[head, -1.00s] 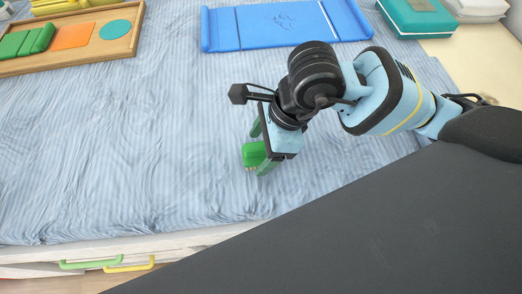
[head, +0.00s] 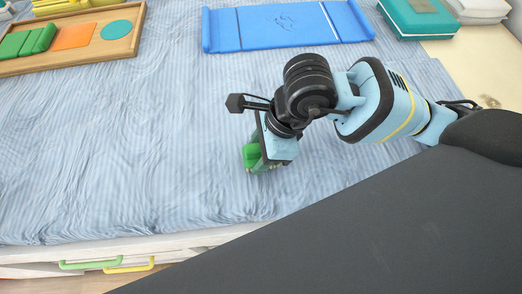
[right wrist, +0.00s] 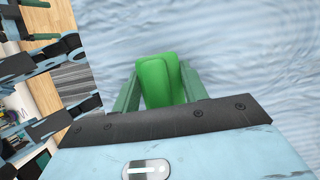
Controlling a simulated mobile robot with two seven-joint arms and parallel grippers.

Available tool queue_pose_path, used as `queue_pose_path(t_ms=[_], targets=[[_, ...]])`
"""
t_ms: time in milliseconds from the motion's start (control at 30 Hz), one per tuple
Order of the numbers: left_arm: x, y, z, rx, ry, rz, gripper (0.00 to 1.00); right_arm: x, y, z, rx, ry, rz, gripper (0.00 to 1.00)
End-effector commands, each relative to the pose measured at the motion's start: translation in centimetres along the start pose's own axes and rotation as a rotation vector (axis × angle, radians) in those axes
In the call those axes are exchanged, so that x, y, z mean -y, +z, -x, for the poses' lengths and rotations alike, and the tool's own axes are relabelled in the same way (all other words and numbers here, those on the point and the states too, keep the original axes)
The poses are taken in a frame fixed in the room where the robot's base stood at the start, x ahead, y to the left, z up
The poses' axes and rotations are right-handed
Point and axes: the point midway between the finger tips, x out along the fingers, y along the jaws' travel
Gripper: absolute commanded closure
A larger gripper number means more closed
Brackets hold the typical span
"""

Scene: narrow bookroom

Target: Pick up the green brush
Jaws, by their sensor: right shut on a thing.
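The green brush (head: 251,155) is near the front edge of the blue striped bedding, partly hidden by my right gripper (head: 258,162). In the right wrist view the brush (right wrist: 161,80) shows as a rounded green block between the two green fingers of the right gripper (right wrist: 160,88). The right gripper is shut on it. I cannot tell whether the brush still touches the bedding. My left gripper is not in view.
A wooden tray (head: 92,58) with coloured shapes lies at the back left. A blue board (head: 270,30) lies at the back middle, and a teal box (head: 418,20) at the back right. The striped bedding (head: 130,150) is clear to the left. Green (head: 90,264) and yellow (head: 130,268) handles are below its front edge.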

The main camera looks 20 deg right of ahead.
Motion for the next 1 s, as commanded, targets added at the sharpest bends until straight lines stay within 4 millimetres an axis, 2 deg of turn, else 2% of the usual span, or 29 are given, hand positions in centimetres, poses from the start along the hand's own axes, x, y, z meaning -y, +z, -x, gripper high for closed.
queue_pose_path(t_ms=[267,467,833,1000], targets=[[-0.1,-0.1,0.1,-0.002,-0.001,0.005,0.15,0.1,0.5,1.0,0.002,-0.003,0.002,0.82],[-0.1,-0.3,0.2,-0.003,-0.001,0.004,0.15,0.1,1.5,3.4,0.005,-0.004,0.003,0.82],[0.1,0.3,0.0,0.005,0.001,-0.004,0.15,-5.8,-3.6,6.0,-0.003,0.0,0.0,0.82],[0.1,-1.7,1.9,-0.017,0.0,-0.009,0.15,-6.5,-3.9,6.9,0.001,0.002,-0.006,0.82]])
